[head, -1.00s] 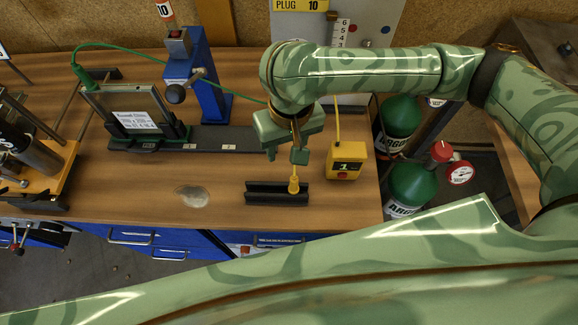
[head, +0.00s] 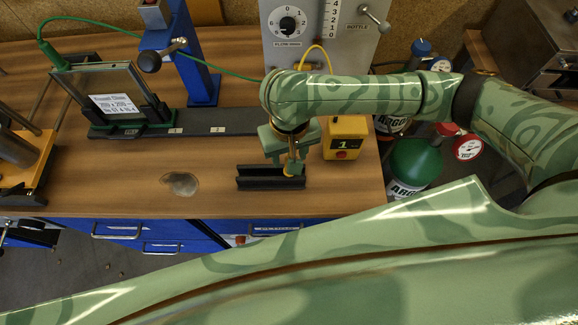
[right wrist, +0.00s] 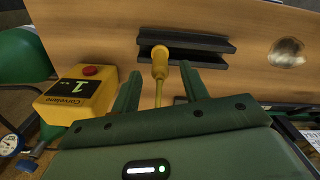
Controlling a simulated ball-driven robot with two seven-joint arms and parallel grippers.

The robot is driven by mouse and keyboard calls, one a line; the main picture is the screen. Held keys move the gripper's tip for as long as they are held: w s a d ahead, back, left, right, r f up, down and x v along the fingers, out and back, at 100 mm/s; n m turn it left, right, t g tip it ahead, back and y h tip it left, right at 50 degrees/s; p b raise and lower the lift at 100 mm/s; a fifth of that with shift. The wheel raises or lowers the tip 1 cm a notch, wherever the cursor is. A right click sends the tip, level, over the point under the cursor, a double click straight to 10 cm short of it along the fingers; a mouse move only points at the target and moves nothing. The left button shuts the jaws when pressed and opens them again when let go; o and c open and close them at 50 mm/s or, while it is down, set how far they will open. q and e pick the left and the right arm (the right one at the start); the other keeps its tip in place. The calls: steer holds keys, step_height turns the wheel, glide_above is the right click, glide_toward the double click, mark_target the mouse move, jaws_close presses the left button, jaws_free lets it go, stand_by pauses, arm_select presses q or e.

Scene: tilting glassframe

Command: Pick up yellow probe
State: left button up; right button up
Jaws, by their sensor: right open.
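The yellow probe (right wrist: 160,66) rests at the black holder (right wrist: 190,46) near the table's front edge, with its thin shaft running back between my fingers in the right wrist view. In the head view my gripper hides most of the probe; the black holder (head: 256,183) shows around it. My right gripper (right wrist: 159,88) is open, its two green fingers on either side of the probe's shaft and apart from it. In the head view this gripper (head: 292,168) hangs just over the holder's right part. My left gripper is not in view.
A yellow box marked 1 (head: 345,140) stands close to the right of my gripper. A glass pane in a frame (head: 115,95), a blue post (head: 196,60) and a black rail stand behind left. Green argon cylinders (head: 413,162) stand right of the table. The wooden table's front middle is mostly clear.

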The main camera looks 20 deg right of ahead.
step_height(320, 180, down, 3)
steer(key=shift+r+b, duration=0.2)
steer(key=shift+b, duration=0.2)
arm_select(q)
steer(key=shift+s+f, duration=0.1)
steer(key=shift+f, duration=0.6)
arm_select(e)
steer(key=shift+r, duration=0.15)
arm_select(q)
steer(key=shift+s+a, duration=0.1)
arm_select(e)
jaws_close()
